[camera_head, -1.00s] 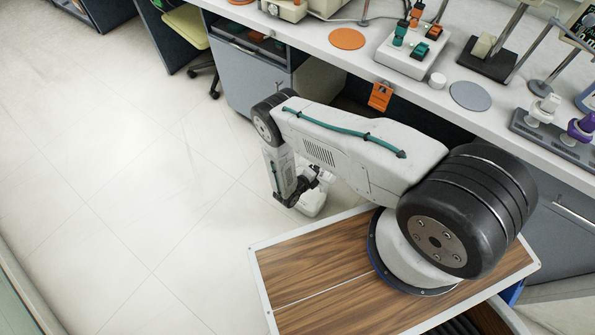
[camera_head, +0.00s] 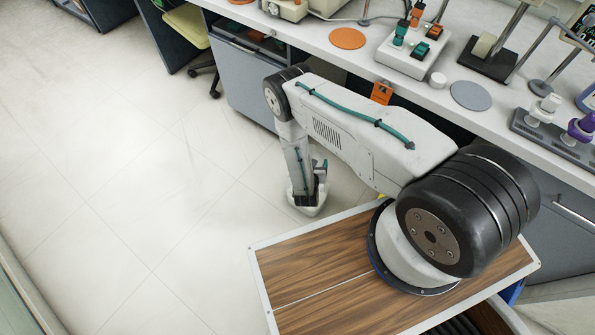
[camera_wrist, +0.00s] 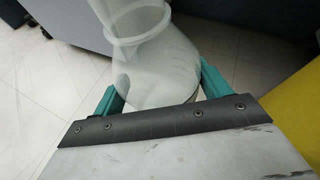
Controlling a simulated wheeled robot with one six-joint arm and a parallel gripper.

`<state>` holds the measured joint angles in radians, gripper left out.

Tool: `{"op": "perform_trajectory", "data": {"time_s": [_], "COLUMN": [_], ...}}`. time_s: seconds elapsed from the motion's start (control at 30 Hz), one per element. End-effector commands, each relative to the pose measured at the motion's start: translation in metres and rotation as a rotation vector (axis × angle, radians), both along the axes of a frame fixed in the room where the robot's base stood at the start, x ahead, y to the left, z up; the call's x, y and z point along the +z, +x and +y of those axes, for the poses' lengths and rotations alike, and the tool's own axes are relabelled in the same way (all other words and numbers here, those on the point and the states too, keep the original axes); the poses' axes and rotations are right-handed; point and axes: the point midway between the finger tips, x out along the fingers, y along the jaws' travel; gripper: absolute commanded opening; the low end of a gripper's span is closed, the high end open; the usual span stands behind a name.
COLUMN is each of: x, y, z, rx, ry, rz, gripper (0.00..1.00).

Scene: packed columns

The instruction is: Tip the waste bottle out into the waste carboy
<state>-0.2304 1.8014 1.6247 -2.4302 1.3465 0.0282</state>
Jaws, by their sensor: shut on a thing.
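My gripper (camera_wrist: 160,88) has its teal fingers on both sides of a pale translucent vessel (camera_wrist: 150,55), which looks like the waste bottle, and is shut on it. The vessel's wide part is at the fingers, and a narrower ringed part runs up to the top edge of the wrist view. In the head view my gripper (camera_head: 309,188) points down over the floor, in front of the bench. A whitish container (camera_head: 305,206) shows around and below it. I cannot tell whether this is the held bottle or the waste carboy. No liquid can be made out.
The long white bench (camera_head: 440,88) with equipment runs along the back right. An orange tag (camera_head: 382,92) hangs at its front edge. A grey cabinet (camera_head: 247,85) stands under it. A yellow surface (camera_wrist: 297,110) is close on the right in the wrist view. The floor at left is clear.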

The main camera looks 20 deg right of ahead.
Motion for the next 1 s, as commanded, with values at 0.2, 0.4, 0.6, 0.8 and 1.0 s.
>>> {"op": "perform_trajectory", "data": {"time_s": [0.2, 0.4, 0.6, 0.8, 1.0], "x": [0.009, 0.030, 0.046, 0.049, 0.050], "y": [0.000, 0.001, 0.000, -0.001, 0.000], "z": [-0.001, 0.000, 0.000, -0.001, -0.001], "rx": [-0.001, -0.001, -0.002, -0.001, -0.001], "ry": [-0.002, -0.002, -0.003, 0.032, 0.127], "rz": [0.001, 0.000, 0.001, -0.028, -0.111], "gripper": [0.38, 0.38, 0.38, 0.38, 0.38]}}
